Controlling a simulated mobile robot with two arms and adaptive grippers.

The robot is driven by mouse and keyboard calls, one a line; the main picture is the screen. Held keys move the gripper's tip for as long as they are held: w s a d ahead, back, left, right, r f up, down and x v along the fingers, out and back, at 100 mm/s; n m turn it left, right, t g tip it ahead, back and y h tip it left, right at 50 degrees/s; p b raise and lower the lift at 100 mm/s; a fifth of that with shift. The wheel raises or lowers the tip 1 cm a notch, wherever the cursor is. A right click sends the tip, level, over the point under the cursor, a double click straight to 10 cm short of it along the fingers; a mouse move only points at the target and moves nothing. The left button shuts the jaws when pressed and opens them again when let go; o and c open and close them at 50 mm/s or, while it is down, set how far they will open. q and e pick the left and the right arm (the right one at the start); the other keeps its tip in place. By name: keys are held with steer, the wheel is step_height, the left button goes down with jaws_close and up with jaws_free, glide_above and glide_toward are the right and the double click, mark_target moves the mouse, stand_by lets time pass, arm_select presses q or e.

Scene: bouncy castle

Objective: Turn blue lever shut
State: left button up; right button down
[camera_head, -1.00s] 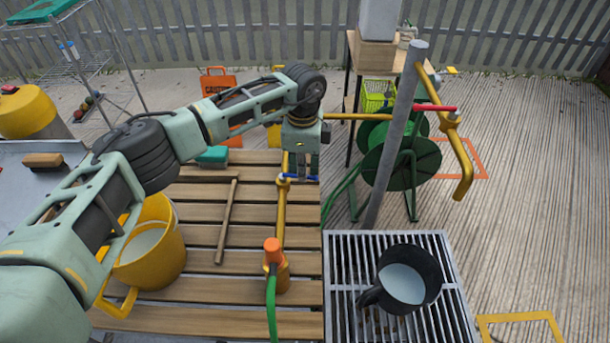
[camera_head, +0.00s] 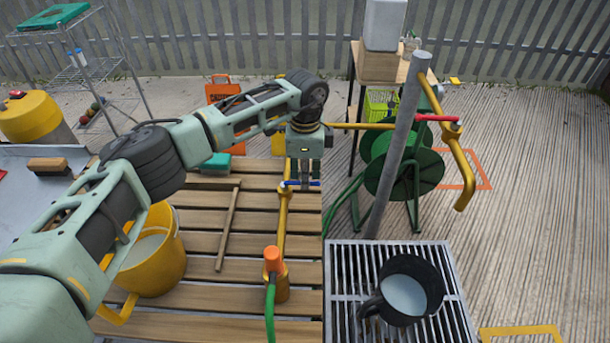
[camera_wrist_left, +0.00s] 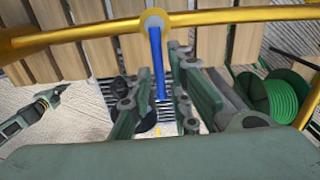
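The blue lever (camera_head: 303,184) sits on the yellow pipe (camera_head: 282,215) above the slatted wooden deck and points to the right. In the left wrist view the blue lever (camera_wrist_left: 157,62) hangs from a round pivot on the yellow pipe (camera_wrist_left: 90,29). My left gripper (camera_head: 304,183) is at the lever, fingers pointing down. In the left wrist view my left gripper (camera_wrist_left: 157,103) is open, with one finger on each side of the lever and visible gaps. A green-grey arm end with dark tips, apparently my right gripper (camera_wrist_left: 58,93), shows at the left of that view; its opening is unclear.
A grey post (camera_head: 397,145) carries a yellow spout with a red lever (camera_head: 436,118). A green hose reel (camera_head: 402,170) stands behind it. A black jug (camera_head: 408,290) stands on the grate (camera_head: 345,255). A yellow bucket (camera_head: 160,270) and a wooden stick (camera_head: 228,225) are on the deck.

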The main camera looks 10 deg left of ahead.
arm_select(q)
steer(key=shift+o, duration=0.4)
step_height(320, 180, up, 12)
stand_by(0.4)
stand_by(0.3)
